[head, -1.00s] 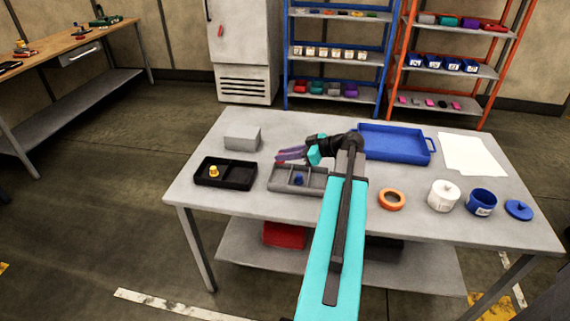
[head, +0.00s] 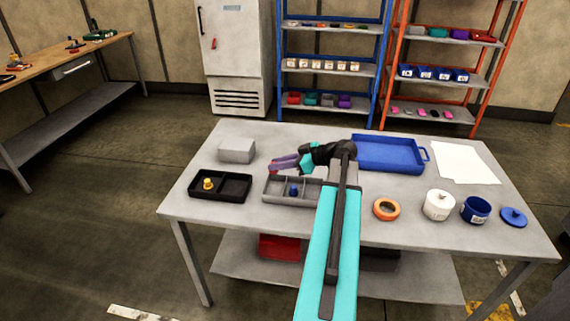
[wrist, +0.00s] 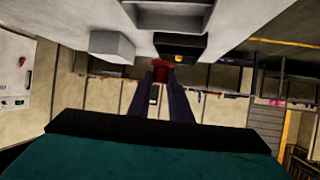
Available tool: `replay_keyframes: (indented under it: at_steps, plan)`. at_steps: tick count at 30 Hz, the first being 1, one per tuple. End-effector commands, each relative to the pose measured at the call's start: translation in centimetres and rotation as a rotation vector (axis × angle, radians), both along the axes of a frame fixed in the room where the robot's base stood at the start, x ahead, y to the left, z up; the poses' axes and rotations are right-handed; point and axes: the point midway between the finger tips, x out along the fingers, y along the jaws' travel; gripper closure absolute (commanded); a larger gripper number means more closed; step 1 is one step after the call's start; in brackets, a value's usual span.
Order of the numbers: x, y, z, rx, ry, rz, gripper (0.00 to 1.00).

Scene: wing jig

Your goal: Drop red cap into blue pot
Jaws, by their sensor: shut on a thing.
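My gripper (head: 273,164), with purple fingers, is over the table's left half, above the back of the grey divided tray. In the wrist view my gripper (wrist: 160,76) is shut on the red cap (wrist: 160,73), held between the fingertips. In the head view the cap is too small to make out clearly.
A blue lid (head: 514,217) lies right of the pot. A blue tray (head: 388,154), grey block (head: 237,151), black tray (head: 234,187) and grey divided tray (head: 306,190) are also on the table.

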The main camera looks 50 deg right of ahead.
Motion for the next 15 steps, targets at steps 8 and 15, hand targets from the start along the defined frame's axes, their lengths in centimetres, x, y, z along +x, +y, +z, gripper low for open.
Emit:
replay_keyframes:
  at_steps: [8,15]
  plan:
    - [3.4,3.3,-0.9,0.001,0.0,-0.024,1.0]
    - [7.8,7.9,-1.8,0.001,0.0,-0.079,1.0]
